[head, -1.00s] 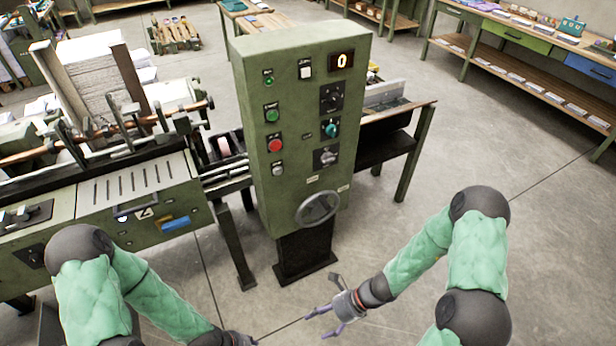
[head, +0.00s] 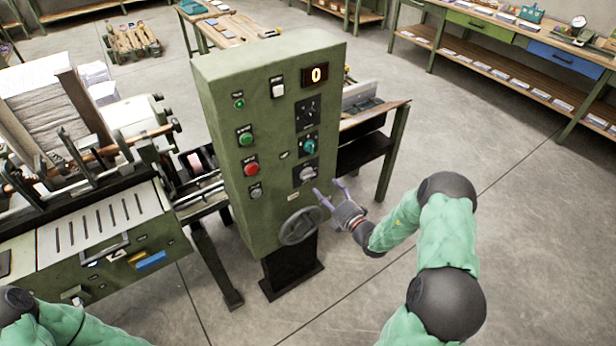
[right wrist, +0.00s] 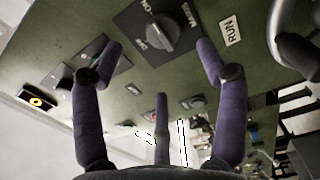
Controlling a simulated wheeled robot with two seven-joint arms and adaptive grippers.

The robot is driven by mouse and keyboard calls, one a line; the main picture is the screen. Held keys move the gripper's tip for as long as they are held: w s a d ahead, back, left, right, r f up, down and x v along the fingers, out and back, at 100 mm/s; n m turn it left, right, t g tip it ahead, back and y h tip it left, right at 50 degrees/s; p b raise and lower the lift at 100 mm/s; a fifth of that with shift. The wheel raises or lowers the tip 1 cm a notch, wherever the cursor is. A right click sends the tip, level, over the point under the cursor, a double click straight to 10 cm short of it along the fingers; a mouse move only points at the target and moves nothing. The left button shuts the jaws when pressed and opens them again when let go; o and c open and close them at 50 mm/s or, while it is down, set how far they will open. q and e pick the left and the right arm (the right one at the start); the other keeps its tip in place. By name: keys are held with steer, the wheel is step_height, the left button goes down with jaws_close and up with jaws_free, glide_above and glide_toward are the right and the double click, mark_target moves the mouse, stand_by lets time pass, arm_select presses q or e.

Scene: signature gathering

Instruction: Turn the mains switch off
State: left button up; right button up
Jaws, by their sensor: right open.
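The mains switch is a grey rotary knob on a black plate (head: 306,174), low on the right side of the green control cabinet's front (head: 262,205). In the right wrist view the knob (right wrist: 158,33) is at the top middle, with a MAINS label beside it. Its exact setting is hard to read. My right gripper (head: 329,189) is open and empty, just below and to the right of the switch in the head view. In the right wrist view its fingers are spread either side of the knob, apart from it. My left gripper is out of view; only my left arm shows.
A handwheel (head: 300,226) sticks out just below the switch. A teal knob (head: 308,146) is above it, and a red button (head: 251,169) and green button (head: 246,139) are to its left.

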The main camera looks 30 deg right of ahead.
mark_target(308, 175)
steer(key=w+b, duration=0.2)
steer(key=w, duration=0.7)
steer(key=shift+a, duration=0.4)
steer(key=c, duration=1.1)
